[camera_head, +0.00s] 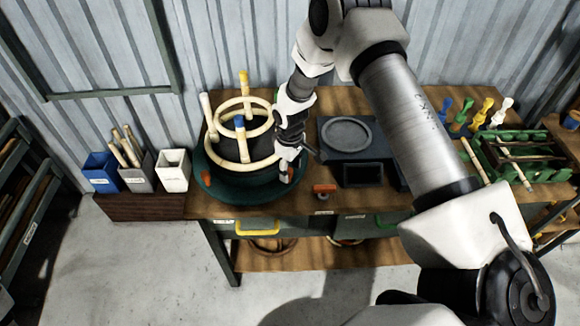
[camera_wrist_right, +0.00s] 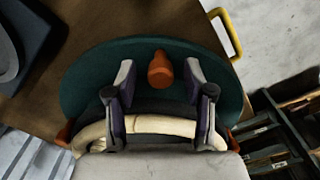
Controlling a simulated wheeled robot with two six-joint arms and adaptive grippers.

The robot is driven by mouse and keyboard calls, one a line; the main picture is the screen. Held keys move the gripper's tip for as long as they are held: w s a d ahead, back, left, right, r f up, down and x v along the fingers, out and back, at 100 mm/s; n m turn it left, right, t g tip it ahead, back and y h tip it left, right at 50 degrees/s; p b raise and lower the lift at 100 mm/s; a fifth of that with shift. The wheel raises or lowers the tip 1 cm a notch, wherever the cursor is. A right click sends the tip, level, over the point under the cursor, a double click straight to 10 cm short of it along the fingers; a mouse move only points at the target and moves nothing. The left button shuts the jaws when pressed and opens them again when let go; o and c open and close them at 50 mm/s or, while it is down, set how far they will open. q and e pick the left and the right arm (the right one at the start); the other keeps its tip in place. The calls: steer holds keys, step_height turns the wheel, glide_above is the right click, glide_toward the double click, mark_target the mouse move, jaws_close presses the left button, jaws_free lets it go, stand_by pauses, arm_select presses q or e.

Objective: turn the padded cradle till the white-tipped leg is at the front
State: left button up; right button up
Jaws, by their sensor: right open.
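The padded cradle is a dark green round base (camera_head: 222,190) with orange pegs on its rim. A pale rattan frame (camera_head: 243,165) with two rings stands in it. A pale, apparently white-tipped leg (camera_head: 204,100) is at the left. A blue-tipped leg (camera_head: 239,122) is nearer the front, and a yellow-tipped leg (camera_head: 243,78) is at the back. My right gripper (camera_head: 287,166) is at the cradle's right side. In the wrist view its open fingers stand on either side of an orange peg (camera_wrist_right: 160,69); contact cannot be told. My left gripper is out of view.
A dark device with a round plate (camera_head: 345,134) stands just right of the cradle. A small orange object (camera_head: 324,189) lies near the table's front edge. A green rack (camera_head: 515,155) is at the right; blue, grey and white bins (camera_head: 172,170) are at the left.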

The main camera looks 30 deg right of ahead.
steer(key=shift+w+a, duration=0.15)
steer(key=shift+a, duration=0.1)
jaws_close()
steer(key=shift+d, duration=0.1)
steer(key=shift+d, duration=0.15)
